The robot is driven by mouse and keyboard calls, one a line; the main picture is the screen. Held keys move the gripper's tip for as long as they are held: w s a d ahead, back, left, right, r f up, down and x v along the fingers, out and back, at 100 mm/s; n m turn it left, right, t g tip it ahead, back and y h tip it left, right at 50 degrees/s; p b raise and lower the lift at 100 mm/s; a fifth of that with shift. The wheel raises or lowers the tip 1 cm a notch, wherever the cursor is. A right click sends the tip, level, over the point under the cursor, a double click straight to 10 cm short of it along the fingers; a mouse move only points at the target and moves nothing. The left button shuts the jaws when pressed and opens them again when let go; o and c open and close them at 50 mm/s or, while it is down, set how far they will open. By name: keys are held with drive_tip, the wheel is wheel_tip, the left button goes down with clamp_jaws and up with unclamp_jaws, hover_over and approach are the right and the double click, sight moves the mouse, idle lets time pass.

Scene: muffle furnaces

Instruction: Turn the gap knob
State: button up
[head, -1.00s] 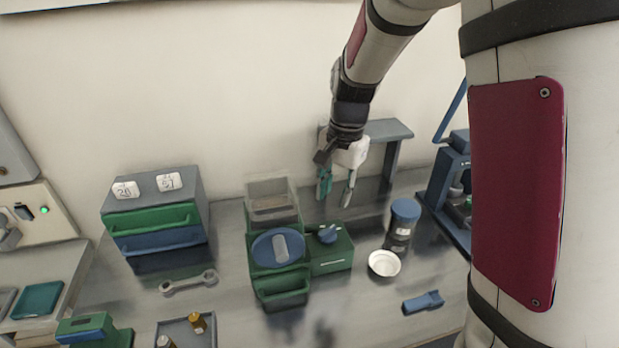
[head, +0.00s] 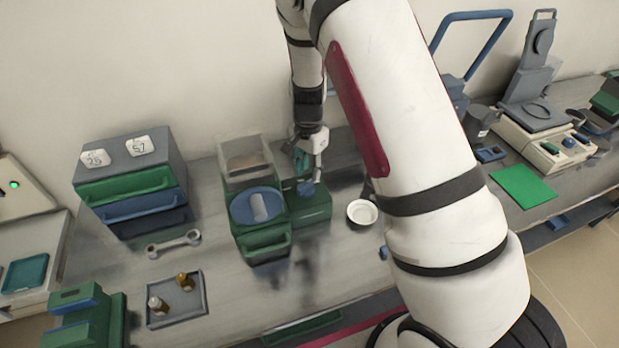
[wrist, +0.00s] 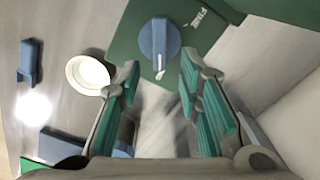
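The gap knob is a small blue knob (head: 306,189) on a green box (head: 318,209) at the right side of the green mill (head: 264,241). The wrist view shows the knob (wrist: 160,45) from above, with a pale pointer and the word FINE on the green top near it. My gripper (wrist: 158,76) is open, with teal pads on both fingers. The knob lies just beyond the fingertips, roughly between them, and nothing is held. In the head view my gripper (head: 309,163) is directly above the knob. I cannot tell its exact height over it.
The mill has a large blue dial (head: 243,211) and a clear hopper (head: 246,162) beside my gripper. A white bowl (head: 362,212) stands right of the green box. A wrench (head: 173,243) and a tray (head: 190,306) with small bottles lie left. The bench front is mostly clear.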

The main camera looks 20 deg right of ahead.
sight(309, 181)
drive_tip(key=shift+f, duration=2)
drive_tip(key=shift+c, duration=0.4)
clamp_jaws()
